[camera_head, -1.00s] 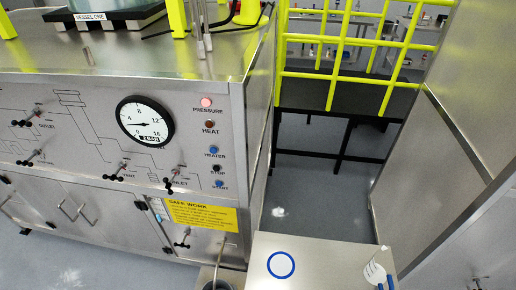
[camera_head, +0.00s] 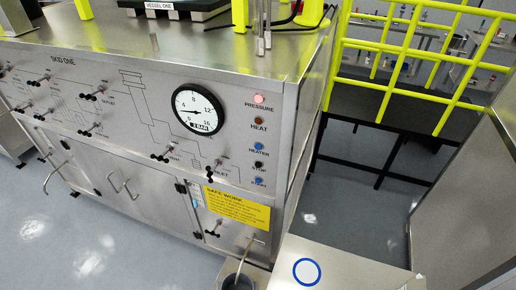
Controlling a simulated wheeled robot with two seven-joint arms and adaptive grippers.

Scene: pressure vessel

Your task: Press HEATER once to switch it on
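The blue HEATER button (camera_head: 259,146) is on the right end of the steel skid's front panel (camera_head: 150,118), with its label beneath it. Above it, the HEAT lamp (camera_head: 258,120) is dark, and the PRESSURE lamp (camera_head: 259,99) glows pinkish red. Below it are the black STOP button (camera_head: 259,165) and the blue START button (camera_head: 259,180). Nothing covers the HEATER button. Whether it is pressed in is too small to tell. Neither of my grippers is in view.
A round gauge (camera_head: 198,110) is left of the buttons. Several black-handled valves stick out of the panel. A yellow SAFE WORK sign (camera_head: 237,207) is below. A steel table (camera_head: 340,272) with a blue ring (camera_head: 307,272) stands at front right. A yellow fence (camera_head: 420,60) is behind. Floor at left is clear.

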